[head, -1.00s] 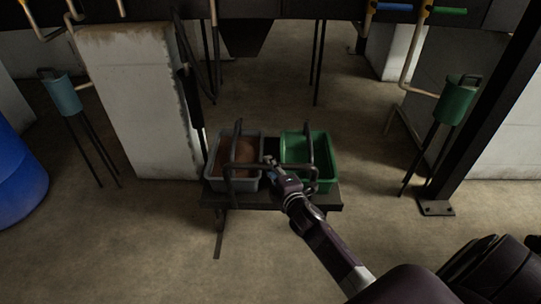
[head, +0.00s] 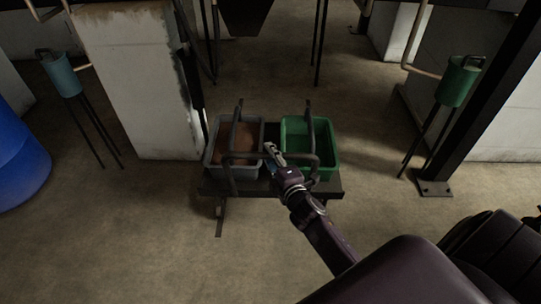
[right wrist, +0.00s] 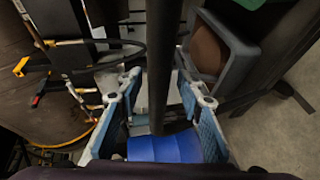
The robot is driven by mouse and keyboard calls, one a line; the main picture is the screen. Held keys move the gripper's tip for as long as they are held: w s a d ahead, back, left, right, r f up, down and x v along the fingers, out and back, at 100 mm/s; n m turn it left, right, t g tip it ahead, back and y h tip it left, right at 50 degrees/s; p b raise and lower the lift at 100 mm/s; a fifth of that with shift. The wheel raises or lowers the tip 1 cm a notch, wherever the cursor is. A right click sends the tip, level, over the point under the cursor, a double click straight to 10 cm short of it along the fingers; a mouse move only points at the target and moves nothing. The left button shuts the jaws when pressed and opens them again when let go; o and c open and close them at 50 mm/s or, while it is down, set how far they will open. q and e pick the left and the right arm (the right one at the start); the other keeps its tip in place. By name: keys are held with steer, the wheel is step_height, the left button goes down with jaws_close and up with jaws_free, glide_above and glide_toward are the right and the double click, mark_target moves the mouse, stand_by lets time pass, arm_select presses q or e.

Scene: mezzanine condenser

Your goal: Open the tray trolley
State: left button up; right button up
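The tray trolley (head: 330,188) is a low dark stand in the middle of the head view. It carries a grey bin (head: 212,160) with brown contents and a green bin (head: 331,160), with dark bent bars (head: 236,130) rising around them. My right gripper (head: 269,149) is over the trolley, between the two bins. In the right wrist view its blue-padded fingers (right wrist: 158,76) are spread, with a dark bar (right wrist: 158,45) running between them and gaps on both sides. Contact with the bar is not visible. My left gripper is not in view.
A blue barrel (head: 18,165) stands at the left. A pale pillar (head: 135,85) is behind the trolley's left side. A teal canister (head: 62,75) and a green canister (head: 459,82) stand on thin legs. A dark post (head: 480,100) is at the right. Floor in front is clear.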

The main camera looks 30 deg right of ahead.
steer(key=v, duration=1.2)
stand_by(0.6)
